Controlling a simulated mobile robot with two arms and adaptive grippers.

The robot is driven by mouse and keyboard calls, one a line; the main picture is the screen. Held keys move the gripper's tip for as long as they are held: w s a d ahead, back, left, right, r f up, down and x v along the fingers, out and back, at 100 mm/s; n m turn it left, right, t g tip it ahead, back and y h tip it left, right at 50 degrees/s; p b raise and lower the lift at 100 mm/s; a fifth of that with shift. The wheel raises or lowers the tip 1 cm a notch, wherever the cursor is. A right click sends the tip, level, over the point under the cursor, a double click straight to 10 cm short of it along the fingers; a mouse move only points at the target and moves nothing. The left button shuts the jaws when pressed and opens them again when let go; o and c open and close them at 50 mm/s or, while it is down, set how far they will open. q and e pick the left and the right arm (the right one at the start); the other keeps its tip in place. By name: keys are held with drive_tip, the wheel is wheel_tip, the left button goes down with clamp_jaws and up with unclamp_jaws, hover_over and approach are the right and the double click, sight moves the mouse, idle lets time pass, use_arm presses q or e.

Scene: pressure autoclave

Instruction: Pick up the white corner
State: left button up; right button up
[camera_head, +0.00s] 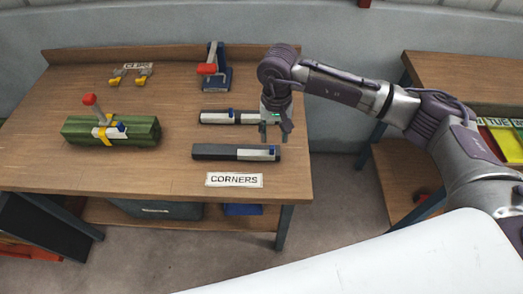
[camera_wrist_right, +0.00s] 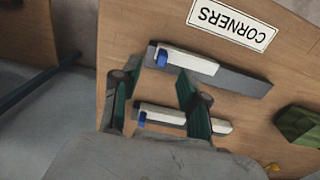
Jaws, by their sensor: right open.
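Two white corners with blue ends sit on dark bars on the wooden table. The nearer white corner (camera_head: 258,154) lies at the right end of its bar, behind the CORNERS label; it also shows in the wrist view (camera_wrist_right: 190,61). The farther white corner (camera_head: 248,118) is partly hidden by my right gripper (camera_head: 275,128). In the wrist view this farther corner (camera_wrist_right: 164,115) shows between the two green-lined fingers of my right gripper (camera_wrist_right: 158,78). The gripper is open and empty, pointing down above the bars' right ends. Contact with either corner cannot be told. My left gripper is out of view.
The CORNERS label (camera_head: 234,180) lies at the front of the table. A green bundle with a red-knobbed clamp (camera_head: 108,130) stands at left. A blue stand with a red handle (camera_head: 213,70) and yellow clips (camera_head: 130,76) are at the back. Bare wood lies between them.

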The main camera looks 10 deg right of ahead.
sight(272, 148)
drive_tip(key=shift+f, duration=0.7)
drive_tip(key=f+p, duration=0.2)
drive_tip(key=f, duration=0.2)
drive_tip(key=shift+a+f, duration=0.1)
drive_tip(key=shift+a, duration=0.1)
drive_tip(key=shift+f, duration=0.55)
clamp_jaws()
